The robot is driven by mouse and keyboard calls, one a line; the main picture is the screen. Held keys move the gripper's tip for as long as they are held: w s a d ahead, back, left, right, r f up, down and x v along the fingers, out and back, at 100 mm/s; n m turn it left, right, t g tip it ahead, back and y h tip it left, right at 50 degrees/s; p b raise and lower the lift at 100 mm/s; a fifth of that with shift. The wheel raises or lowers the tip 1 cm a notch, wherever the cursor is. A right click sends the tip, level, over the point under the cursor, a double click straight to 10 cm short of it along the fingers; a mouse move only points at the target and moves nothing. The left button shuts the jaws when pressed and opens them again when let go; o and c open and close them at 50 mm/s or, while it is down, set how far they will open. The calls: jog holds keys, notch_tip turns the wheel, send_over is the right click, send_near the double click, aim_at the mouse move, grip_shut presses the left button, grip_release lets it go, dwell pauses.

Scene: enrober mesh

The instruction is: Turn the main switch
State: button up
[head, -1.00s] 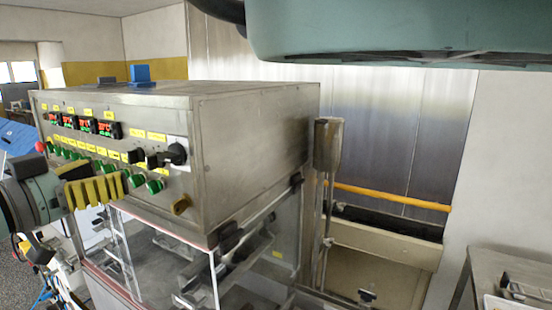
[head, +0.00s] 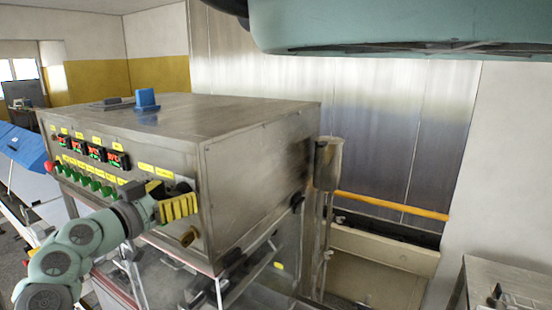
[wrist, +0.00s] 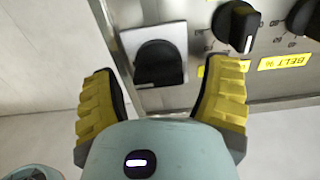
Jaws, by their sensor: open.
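The main switch (wrist: 157,63) is a large black rotary knob on a square silver plate, at the corner of the control panel. In the wrist view it lies between my two yellow fingertips, with the plate beyond them. My gripper (wrist: 162,80) is open, one finger to each side of the knob. I cannot tell whether they touch it. In the head view my gripper (head: 179,207) is in front of the right end of the panel and hides most of the switch.
Smaller black knobs (wrist: 237,26) with yellow labels sit right beside the switch in the wrist view. The steel cabinet (head: 250,160) fills the middle; a blue block (head: 146,98) stands on top.

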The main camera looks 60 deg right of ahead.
jog(key=shift+d, duration=0.1)
jog(key=shift+f, duration=0.1)
jog(key=c, duration=1.2)
